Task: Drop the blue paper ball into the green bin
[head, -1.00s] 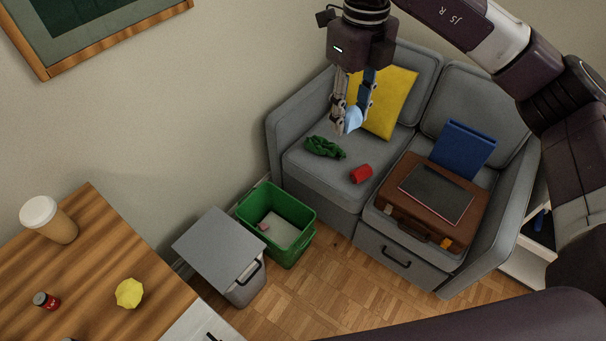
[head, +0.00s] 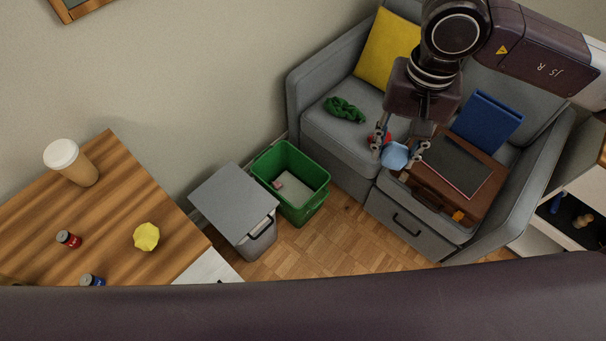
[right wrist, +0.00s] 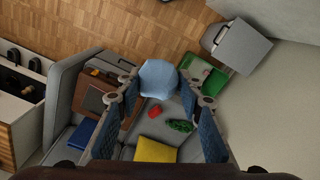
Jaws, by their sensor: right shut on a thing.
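The light blue paper ball (head: 395,156) is held between the fingertips of my right gripper (head: 399,148), in the air in front of the sofa in the head view. In the right wrist view the ball (right wrist: 158,79) sits between the tips of the shut right gripper (right wrist: 162,100). The green bin (head: 292,183) stands open on the floor, to the lower left of the gripper in the head view. A small pinkish piece lies inside it. The bin (right wrist: 203,77) is partly hidden behind the ball and finger in the right wrist view. My left gripper is not in view.
A grey lidded bin (head: 233,207) stands beside the green one. The grey sofa (head: 335,140) holds a yellow cushion (head: 387,48), green cloth (head: 344,109), a brown briefcase (head: 455,190) and a blue folder (head: 487,120). A wooden table (head: 100,225) carries a cup and a yellow crumpled ball.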

